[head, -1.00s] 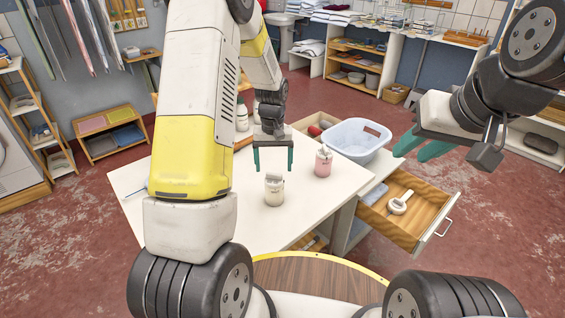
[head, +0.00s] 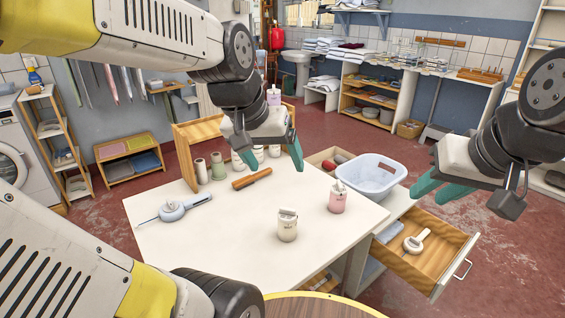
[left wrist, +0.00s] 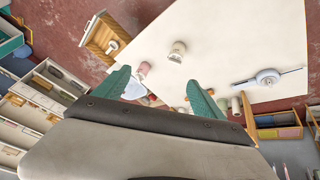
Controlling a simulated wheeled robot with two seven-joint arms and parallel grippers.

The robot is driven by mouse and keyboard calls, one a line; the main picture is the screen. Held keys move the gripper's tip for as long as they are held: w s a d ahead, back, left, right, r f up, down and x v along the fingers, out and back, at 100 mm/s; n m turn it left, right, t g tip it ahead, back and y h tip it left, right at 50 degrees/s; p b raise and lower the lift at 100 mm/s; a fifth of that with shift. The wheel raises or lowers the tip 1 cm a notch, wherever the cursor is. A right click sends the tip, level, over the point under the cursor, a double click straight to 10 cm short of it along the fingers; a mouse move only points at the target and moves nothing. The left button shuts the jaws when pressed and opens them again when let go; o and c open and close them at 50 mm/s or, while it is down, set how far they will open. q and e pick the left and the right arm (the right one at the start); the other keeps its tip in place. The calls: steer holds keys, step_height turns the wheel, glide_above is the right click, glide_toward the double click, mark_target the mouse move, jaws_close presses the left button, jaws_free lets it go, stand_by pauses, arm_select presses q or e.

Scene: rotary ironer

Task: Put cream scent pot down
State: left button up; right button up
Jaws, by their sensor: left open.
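The cream scent pot (head: 287,225) stands upright on the white table (head: 240,240), near its front right part. In the left wrist view the cream pot (left wrist: 177,51) stands apart from my fingers. My left gripper (head: 270,150) is open and empty, in the air above the back of the table and well away from the pot. Its green fingers (left wrist: 165,92) show spread in the left wrist view. My right gripper (head: 440,185) is in the air at the right, over the basin and drawer side; its green fingers appear apart with nothing between them.
A pink pot (head: 337,198) stands behind and right of the cream pot. A pale blue basin (head: 368,178) and an open drawer (head: 425,250) with a white-handled item are at the right.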

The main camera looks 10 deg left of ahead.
arm_select(q)
steer(key=shift+m+t, duration=0.3)
steer(key=shift+t, duration=0.2)
steer(key=s, duration=0.3)
steer(key=s+r, duration=0.1)
steer(key=shift+s+d, duration=0.2)
steer(key=shift+s, duration=0.2)
